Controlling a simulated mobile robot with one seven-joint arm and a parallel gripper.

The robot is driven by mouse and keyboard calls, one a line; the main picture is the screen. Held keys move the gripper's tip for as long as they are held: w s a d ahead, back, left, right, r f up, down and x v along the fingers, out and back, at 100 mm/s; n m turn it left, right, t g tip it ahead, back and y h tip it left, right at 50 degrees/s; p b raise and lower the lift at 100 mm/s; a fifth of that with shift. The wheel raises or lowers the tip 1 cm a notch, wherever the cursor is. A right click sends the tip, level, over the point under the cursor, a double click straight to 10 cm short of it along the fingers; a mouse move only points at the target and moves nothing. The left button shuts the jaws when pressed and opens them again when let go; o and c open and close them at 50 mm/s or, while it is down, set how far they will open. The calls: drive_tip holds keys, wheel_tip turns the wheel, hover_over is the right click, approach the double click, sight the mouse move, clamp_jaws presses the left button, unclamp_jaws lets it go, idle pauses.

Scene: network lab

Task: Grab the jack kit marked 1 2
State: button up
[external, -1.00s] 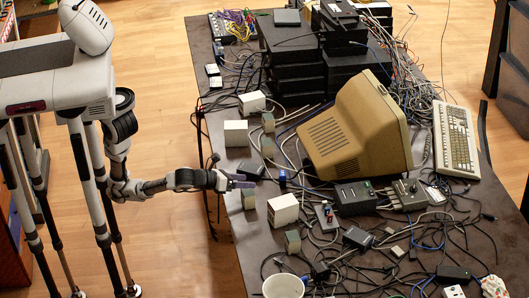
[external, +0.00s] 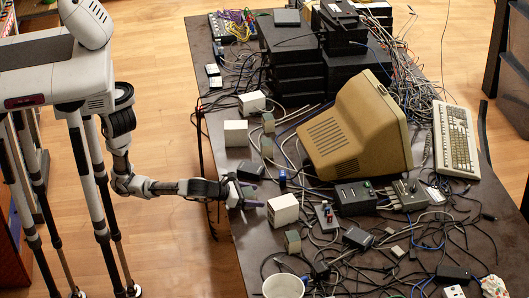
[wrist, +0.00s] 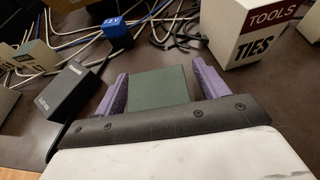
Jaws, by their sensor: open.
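My gripper (wrist: 155,92), with purple fingers, is open over the table's near edge. A grey-green block (wrist: 160,88) with a plain top shows between the fingers in the wrist view; its side faces are hidden, and I cannot see a 1 2 mark. I cannot tell whether the fingers touch it. In the external view my gripper (external: 252,195) largely hides this block. A small blue box (wrist: 117,33) with white marks, too small to read surely, stands beyond the fingers; it also shows in the external view (external: 282,176).
A white box marked TOOLS TIES (wrist: 250,35) stands right of the fingers; a black box (wrist: 68,91) lies to their left. Other grey-green blocks (external: 293,241), a white cup (external: 284,286), a beige monitor (external: 345,130) and many loose cables crowd the dark table (external: 232,92).

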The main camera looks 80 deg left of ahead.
drive_tip(key=shift+c, duration=0.2)
drive_tip(key=c, duration=1)
drive_tip(key=shift+c, duration=0.4)
drive_tip(key=shift+r, duration=0.1)
